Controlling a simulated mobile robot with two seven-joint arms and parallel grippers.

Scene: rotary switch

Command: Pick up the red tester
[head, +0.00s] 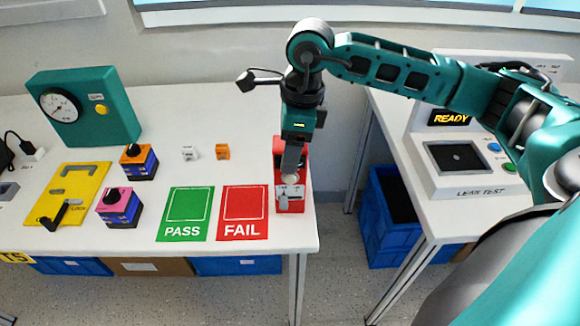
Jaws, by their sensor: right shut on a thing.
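The red tester (291,203) is an upright red block with a pale front face and a small knob, at the right end of the white table. My right gripper (290,172) points down over it and is shut on it. The fingers and wrist hide part of the tester's middle. The tester appears to be at the table top, but I cannot tell whether it touches it. My left gripper is not in view.
Green PASS (186,213) and red FAIL (243,212) mats lie left of the tester. Two rotary switches (119,207), a yellow lockout plate (68,195) and a green gauge box (85,107) stand further left. A leak test station (470,160) stands right, across a gap.

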